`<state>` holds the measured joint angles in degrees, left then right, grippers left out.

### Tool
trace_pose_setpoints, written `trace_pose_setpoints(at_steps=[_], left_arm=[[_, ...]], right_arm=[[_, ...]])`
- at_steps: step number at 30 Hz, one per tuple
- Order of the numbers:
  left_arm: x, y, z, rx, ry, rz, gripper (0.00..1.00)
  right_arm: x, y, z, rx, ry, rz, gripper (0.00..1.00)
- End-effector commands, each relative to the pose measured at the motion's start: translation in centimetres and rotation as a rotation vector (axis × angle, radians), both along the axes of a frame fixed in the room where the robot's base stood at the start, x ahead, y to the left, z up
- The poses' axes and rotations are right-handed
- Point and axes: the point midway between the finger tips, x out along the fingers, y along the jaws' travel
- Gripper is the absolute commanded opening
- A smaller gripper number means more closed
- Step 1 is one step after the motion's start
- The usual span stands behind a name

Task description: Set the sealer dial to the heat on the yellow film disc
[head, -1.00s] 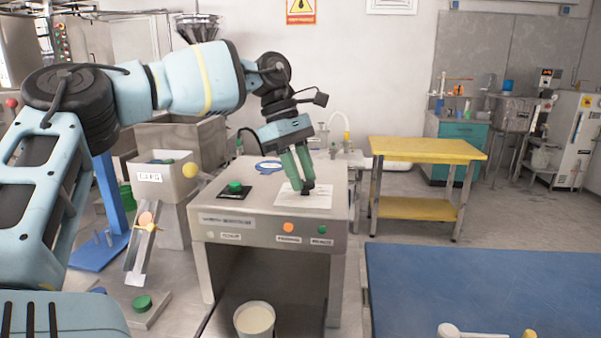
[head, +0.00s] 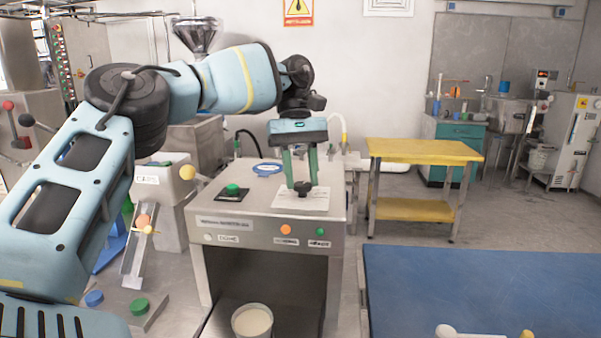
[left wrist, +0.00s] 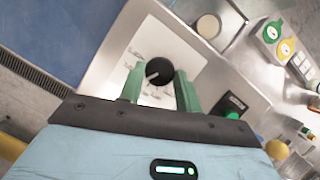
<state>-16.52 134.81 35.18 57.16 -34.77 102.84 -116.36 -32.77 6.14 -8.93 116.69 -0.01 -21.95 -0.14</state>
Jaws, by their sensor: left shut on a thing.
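The black sealer dial (head: 303,187) stands on a white card (head: 285,200) on top of the steel machine (head: 225,222). My left gripper (head: 301,185) points down with its green fingers on either side of the dial, shut on it. In the left wrist view the dial (left wrist: 159,72) shows a white pointer line towards the lower left; the marks on the card are too small to read. My right gripper is out of view.
A green button (head: 232,189) and a blue-rimmed disc (head: 268,169) are on the machine top, left of the dial. A blue table (head: 480,290) is at the right; a yellow bench (head: 425,149) stands behind.

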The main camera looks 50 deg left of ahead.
Motion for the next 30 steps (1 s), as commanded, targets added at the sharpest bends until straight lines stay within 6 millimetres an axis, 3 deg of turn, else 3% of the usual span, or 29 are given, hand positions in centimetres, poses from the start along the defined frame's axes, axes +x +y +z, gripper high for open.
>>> trace_pose_setpoints(at_steps=[17,18,22,30], left_arm=[[0.07,0.03,0.05,0.002,-0.002,-0.033,0.11],[0.07,0.03,0.05,0.002,-0.002,-0.033,0.36],[0.05,0.02,0.04,0.002,-0.002,-0.033,0.53],[0.05,0.00,0.02,0.002,-0.001,-0.034,0.55]], right_arm=[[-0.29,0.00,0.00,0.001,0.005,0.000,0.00],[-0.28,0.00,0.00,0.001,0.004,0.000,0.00],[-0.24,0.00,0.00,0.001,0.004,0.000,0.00],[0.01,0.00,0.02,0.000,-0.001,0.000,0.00]])
